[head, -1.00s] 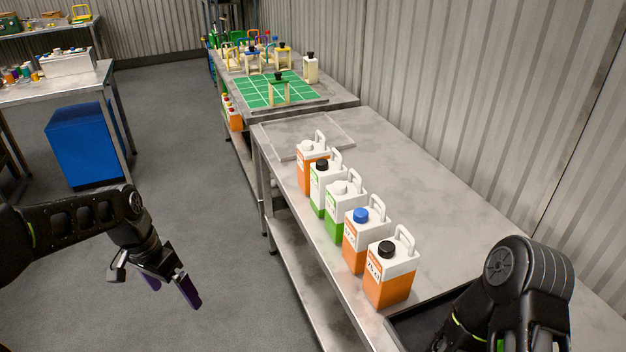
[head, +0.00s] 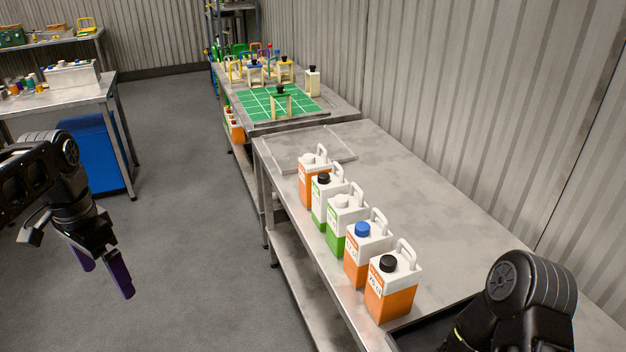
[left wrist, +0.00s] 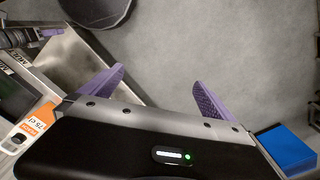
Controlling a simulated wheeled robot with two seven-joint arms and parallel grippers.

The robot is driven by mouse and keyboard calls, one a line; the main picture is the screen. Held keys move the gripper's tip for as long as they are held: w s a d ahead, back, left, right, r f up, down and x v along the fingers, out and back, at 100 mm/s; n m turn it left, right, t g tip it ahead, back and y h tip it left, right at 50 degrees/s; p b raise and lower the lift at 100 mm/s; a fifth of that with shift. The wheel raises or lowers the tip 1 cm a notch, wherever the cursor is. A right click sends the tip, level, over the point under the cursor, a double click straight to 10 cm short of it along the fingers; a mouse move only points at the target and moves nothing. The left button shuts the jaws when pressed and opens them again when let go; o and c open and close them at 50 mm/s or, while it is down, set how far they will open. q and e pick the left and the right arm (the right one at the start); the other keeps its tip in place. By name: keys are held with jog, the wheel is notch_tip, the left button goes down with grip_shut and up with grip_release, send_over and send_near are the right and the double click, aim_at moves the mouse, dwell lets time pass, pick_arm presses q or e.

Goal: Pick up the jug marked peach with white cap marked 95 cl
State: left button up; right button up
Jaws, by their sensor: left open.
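Several jugs stand upright in a row along the near edge of the steel table in the head view. The farthest is an orange-and-white jug with a white cap (head: 312,180); its print is too small to read. Nearer stand a green jug with a black cap (head: 327,203), a green jug with a white cap (head: 346,229), an orange jug with a blue cap (head: 367,255) and an orange jug with a black cap (head: 391,290). My left gripper (head: 104,272) is open and empty over the floor, well left of the jugs. My right gripper is hidden or out of frame.
The steel table (head: 440,190) is bare behind the jugs. A clear tray (head: 345,140) lies beyond them, then a green gridded mat (head: 260,103). A dark tray (head: 415,338) is at the near end. A blue bin (head: 88,150) stands left under another table.

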pick_arm(q)
jog(key=shift+c, duration=0.4)
jog(key=shift+w+d+f, duration=0.1)
jog(key=shift+d+f, duration=0.05)
jog(key=shift+f, duration=0.15)
jog(key=shift+c, duration=0.2)
jog(key=d+f+n+h, duration=0.1)
jog(key=d+f, duration=0.5)
jog(key=f, duration=0.3)
jog(key=d+f+h, duration=0.1)
jog(key=d+f, duration=0.5)
jog(key=f, duration=0.4)
jog(key=d+f+n+h, duration=0.1)
jog(key=d+f, duration=0.6)
jog(key=f, duration=0.2)
jog(key=s+d+f+n, duration=0.2)
jog(key=s+d+f, duration=0.3)
jog(key=s+f, duration=0.2)
jog(key=s+d+f+n+h, duration=0.1)
jog(key=s+d+f+n, duration=0.2)
jog(key=s+d+f, duration=0.3)
jog(key=s+f, duration=0.1)
jog(key=s, duration=0.4)
jog(key=shift+s+f, duration=0.15)
jog(key=shift+f, duration=0.1)
jog(key=shift+c, duration=0.5)
